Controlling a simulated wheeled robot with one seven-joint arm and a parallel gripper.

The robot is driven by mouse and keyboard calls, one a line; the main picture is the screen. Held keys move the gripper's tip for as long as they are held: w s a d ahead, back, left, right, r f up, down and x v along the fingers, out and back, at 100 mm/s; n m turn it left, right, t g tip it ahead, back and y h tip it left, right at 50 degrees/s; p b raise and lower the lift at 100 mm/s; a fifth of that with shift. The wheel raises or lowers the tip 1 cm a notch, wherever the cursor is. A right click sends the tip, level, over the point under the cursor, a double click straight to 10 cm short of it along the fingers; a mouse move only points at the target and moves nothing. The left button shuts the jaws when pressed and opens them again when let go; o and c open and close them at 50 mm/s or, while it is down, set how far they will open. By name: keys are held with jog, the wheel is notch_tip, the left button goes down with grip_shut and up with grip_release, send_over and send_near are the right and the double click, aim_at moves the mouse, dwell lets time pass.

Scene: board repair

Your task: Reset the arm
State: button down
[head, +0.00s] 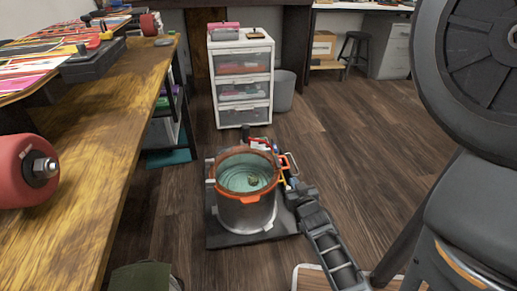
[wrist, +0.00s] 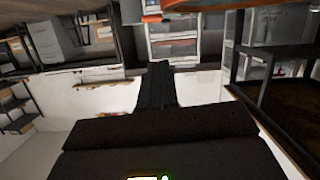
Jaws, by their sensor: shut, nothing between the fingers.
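My gripper (wrist: 156,84) shows in the wrist view as a dark body with narrow fingers together at its tip. They are shut and hold nothing that I can see. The wrist view looks upside down, with the white ceiling low in the picture. In the head view I cannot make out the gripper.
A metal pot (head: 246,214) with an orange rim stands on a dark base on the wood floor. Behind it is a white drawer unit (head: 243,75) beside a grey bin (head: 284,91). A wooden workbench (head: 85,150) with a red wheel (head: 17,172) runs along the left.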

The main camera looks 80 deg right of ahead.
jog(key=w+a+r+n+t+y, duration=0.2)
jog(key=a+r+n+t, duration=0.1)
jog(key=a, duration=0.6)
jog(key=w+a+r+n+t+y, duration=0.2)
jog(key=w+a+r, duration=0.1)
jog(key=a, duration=0.6)
jog(key=w+a+r+n+t+y, duration=0.2)
jog(key=a+r+n+t+y, duration=0.1)
jog(key=a, duration=0.7)
jog(key=s+a+r+n+t+y, duration=0.1)
jog(key=s+a+r+n+y, duration=0.25)
jog(key=a+r, duration=0.45)
jog(key=s+a+r+n+y+p, duration=0.15)
jog(key=a+r+y, duration=0.25)
jog(key=a+r, duration=0.4)
notch_tip(320, 180, up, 25)
jog(key=d+p, duration=0.1)
jog(key=p, duration=2.3)
jog(key=shift+s+t, duration=0.3)
jog(key=shift+t, duration=0.1)
jog(key=shift+f, duration=0.15)
